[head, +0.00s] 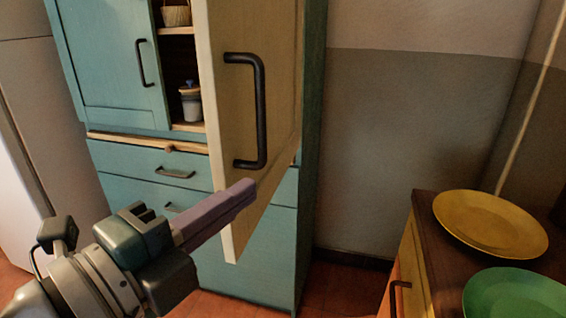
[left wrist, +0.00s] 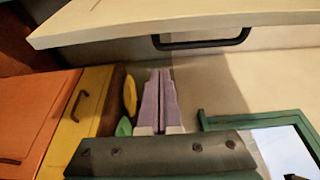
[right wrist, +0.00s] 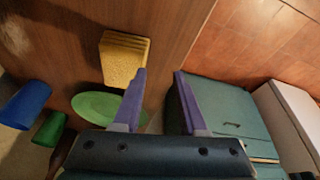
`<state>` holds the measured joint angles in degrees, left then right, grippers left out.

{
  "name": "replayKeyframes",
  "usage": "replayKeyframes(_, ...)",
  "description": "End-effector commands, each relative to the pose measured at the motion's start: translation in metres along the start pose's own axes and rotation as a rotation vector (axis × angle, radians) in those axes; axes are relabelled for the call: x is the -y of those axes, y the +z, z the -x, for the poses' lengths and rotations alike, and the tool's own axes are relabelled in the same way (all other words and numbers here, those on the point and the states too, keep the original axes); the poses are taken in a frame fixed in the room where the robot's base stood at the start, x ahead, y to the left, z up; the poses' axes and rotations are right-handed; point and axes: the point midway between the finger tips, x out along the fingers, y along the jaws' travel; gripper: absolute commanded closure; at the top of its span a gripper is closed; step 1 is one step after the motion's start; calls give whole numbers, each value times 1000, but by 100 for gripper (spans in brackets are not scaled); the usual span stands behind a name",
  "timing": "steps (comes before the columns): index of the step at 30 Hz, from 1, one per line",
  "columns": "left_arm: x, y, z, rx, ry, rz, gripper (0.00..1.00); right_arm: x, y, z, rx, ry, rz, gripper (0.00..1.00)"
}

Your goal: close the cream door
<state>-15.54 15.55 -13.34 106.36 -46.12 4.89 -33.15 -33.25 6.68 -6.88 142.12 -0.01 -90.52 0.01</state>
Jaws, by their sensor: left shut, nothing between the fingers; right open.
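The cream door (head: 228,190) stands swung open from the teal cabinet, its free edge toward me and its handle side facing right. Its black bar handle (head: 260,110) is upright on that face. My left gripper (head: 248,188) is shut and empty, its purple fingers crossing in front of the door's lower part, below the handle. I cannot tell whether they touch it. In the left wrist view, the door (left wrist: 110,22) spans the top beyond the fingertips (left wrist: 160,72), with the handle (left wrist: 205,43) under its edge. My right gripper (right wrist: 160,72) is open and empty, outside the head view.
The teal cabinet (head: 110,60) has a shelf opening with a lidded jar (head: 191,105) and a basket (head: 175,15). A brown-topped counter (head: 428,215) at right carries a yellow plate (head: 490,222) and a green plate (head: 515,297). Floor shows between cabinet and counter.

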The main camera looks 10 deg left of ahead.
Motion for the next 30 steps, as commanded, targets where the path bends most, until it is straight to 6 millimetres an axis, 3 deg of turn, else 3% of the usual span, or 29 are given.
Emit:
replayKeyframes(3,2,0,-27,0,-3,-1,100,0,-1,2,-1,0,0,59)
replayKeyframes(6,0,4,-41,2,2,-1,100,0,-2,4,-1,0,0,59)
replayKeyframes(15,-1,35,-26,1,2,2,100,-1,-3,7,-1,1,1,59)
replayKeyframes(30,-1,39,-25,-7,1,0,100,-2,-2,6,0,5,5,59)
